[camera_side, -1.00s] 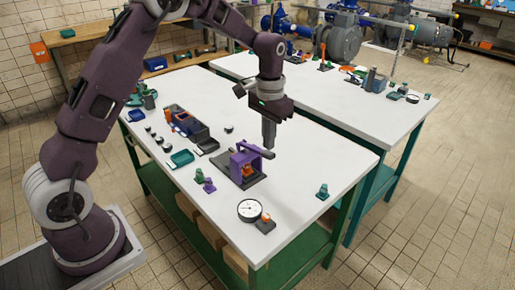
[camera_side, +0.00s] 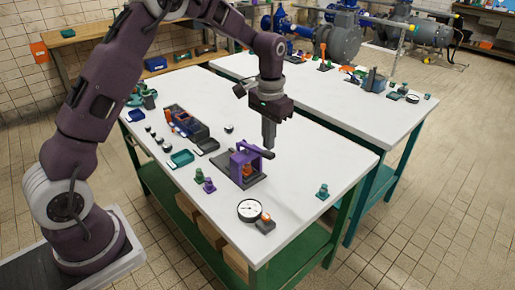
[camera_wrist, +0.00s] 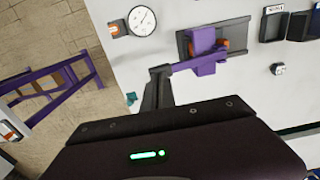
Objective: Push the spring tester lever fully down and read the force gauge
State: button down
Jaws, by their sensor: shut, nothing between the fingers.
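The spring tester (camera_side: 238,168) is a purple frame on a dark base, with an orange part inside. It stands near the front of the white bench. Its lever (camera_side: 257,150) sticks out from the top toward my gripper; in the wrist view the lever (camera_wrist: 188,65) is a purple bar. My gripper (camera_side: 269,146) is shut and empty, pointing down at the lever's free end. In the wrist view its fingertips (camera_wrist: 160,73) overlap that end; I cannot tell if they touch. The round white force gauge (camera_side: 249,209) lies nearer the bench edge; its dial (camera_wrist: 142,19) is too small to read.
Green and purple small pieces (camera_side: 204,182) stand left of the tester. A teal tray (camera_side: 181,158) and a dark box (camera_side: 187,125) lie farther back. A green piece (camera_side: 322,190) stands near the right edge.

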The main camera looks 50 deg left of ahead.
aim_at(255, 149)
jog(key=shift+f, duration=0.15)
notch_tip(255, 149, down, 7)
dwell(2.0)
jog(key=shift+f, duration=0.15)
